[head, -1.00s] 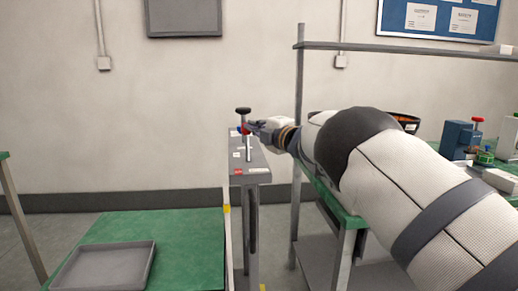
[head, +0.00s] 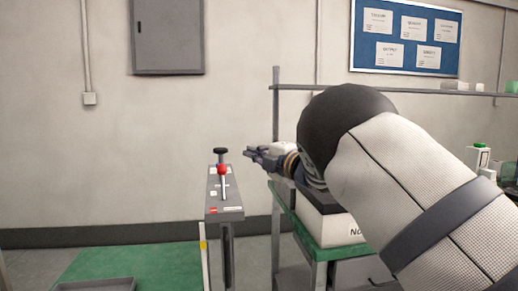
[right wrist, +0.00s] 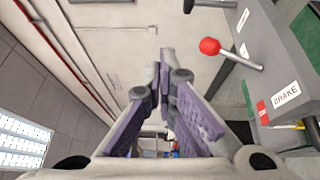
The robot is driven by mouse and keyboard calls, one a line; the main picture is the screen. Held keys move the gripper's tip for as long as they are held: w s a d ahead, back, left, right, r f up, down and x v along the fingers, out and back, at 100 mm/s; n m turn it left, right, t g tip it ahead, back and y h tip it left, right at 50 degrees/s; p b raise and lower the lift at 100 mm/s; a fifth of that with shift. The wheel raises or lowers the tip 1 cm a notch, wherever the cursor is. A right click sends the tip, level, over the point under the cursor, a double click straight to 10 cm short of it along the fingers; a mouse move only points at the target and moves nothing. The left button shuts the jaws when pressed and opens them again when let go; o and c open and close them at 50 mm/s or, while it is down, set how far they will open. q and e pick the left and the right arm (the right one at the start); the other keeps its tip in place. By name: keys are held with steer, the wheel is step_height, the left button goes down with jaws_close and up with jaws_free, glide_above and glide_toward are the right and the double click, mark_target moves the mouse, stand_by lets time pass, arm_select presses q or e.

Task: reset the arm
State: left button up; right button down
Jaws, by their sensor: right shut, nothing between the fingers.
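My right gripper (head: 256,154) is in the head view, just right of a grey control pedestal (head: 224,205). Its fingers are shut and empty, and it appears apart from the pedestal. The right wrist view shows the fingers (right wrist: 165,72) drawn together, with nothing between them. The pedestal carries a lever with a red ball knob (head: 222,170) and a black-topped post (head: 220,151) behind it. In the right wrist view the red knob (right wrist: 209,46) is right of the fingers, clear of them, beside a label that seems to read BRAKE (right wrist: 286,95). My left gripper is not in view.
A green-topped bench (head: 335,250) with a white bin (head: 325,220) stands under my right arm. A shelf rail (head: 400,91) runs above it. A green table (head: 160,262) with a grey tray (head: 95,285) is at lower left.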

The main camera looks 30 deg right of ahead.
steer(key=shift+s, duration=0.2)
stand_by(0.3)
